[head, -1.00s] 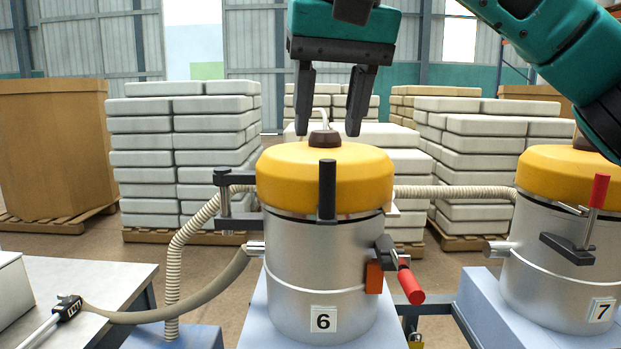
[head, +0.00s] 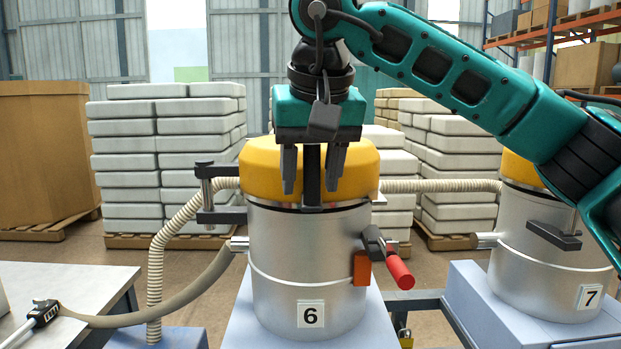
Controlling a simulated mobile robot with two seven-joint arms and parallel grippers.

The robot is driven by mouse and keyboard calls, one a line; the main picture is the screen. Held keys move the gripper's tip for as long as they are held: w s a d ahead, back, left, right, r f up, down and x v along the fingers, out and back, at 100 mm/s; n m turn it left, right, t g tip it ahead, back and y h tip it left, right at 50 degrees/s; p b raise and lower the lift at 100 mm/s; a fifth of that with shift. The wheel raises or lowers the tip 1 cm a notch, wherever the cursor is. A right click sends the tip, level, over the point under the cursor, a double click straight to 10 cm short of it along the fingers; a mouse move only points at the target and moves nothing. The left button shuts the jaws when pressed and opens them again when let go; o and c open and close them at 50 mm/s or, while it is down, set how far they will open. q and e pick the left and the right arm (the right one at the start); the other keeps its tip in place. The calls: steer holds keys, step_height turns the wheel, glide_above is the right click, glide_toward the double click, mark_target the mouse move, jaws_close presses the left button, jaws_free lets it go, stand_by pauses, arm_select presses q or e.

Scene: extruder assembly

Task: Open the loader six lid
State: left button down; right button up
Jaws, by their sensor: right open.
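Loader six (head: 308,262) is a silver cylinder with a "6" label, standing on a pale blue base. Its yellow lid (head: 258,172) sits on top and looks closed. A black upright handle (head: 312,176) stands at the front of the lid rim. My right gripper (head: 312,186) points down in front of the lid, its two fingers apart, one on each side of the black handle. I cannot tell whether the fingers touch it. A clamp with a red grip (head: 399,271) sits on the loader's right side. My left gripper is out of view.
Loader seven (head: 548,262) stands at the right, partly behind my right arm. A ribbed hose (head: 156,270) and a grey hose (head: 190,296) run at the left, near a grey table (head: 80,285). Stacked white bags and a brown box (head: 42,150) stand behind.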

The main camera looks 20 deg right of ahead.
steer(key=shift+f, duration=0.15)
jaws_close()
stand_by(0.4)
